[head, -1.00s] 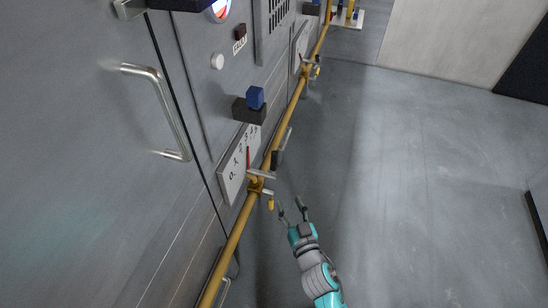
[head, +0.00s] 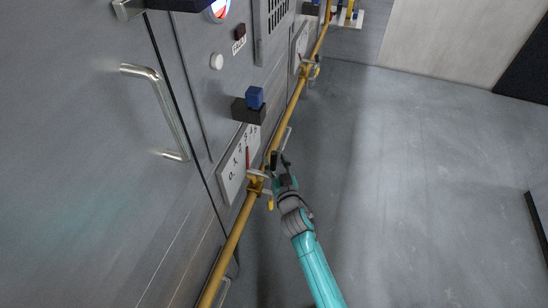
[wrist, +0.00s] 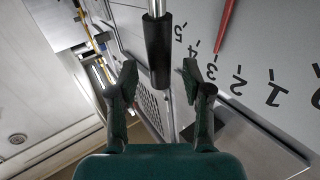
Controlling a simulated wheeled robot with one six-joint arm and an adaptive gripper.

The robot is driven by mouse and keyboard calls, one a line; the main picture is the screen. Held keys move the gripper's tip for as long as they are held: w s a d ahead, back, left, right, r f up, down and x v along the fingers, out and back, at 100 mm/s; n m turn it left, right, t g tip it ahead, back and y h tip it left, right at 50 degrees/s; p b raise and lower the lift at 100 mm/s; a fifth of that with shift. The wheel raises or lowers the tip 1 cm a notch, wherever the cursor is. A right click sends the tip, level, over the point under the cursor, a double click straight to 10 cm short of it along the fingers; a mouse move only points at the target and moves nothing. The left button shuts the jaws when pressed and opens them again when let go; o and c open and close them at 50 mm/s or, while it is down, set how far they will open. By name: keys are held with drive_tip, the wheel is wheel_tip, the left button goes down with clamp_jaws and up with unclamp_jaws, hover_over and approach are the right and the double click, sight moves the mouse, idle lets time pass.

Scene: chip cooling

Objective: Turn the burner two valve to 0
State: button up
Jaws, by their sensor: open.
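The near valve (head: 256,182) sits on the yellow gas pipe beside a white dial plate (head: 232,178) numbered from 0 upward. Its red pointer (head: 248,157) also shows in the wrist view (wrist: 226,22), its tip around the 2 and 3 marks. The valve's lever ends in a black grip (wrist: 158,52), seen in the wrist view. My gripper (wrist: 159,74) is open, with one finger on either side of the grip's lower end in that picture. In the head view my gripper (head: 279,163) is at the lever and partly hides the grip. I cannot tell whether the fingers touch it.
The yellow pipe (head: 236,232) runs along the metal cabinet front. A second valve (head: 310,71) and dial stand farther along. A black box with a blue block (head: 255,98) juts out above the near dial. A door handle (head: 168,115) is at left.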

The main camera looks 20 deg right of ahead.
drive_tip(key=shift+w, duration=1.05)
clamp_jaws()
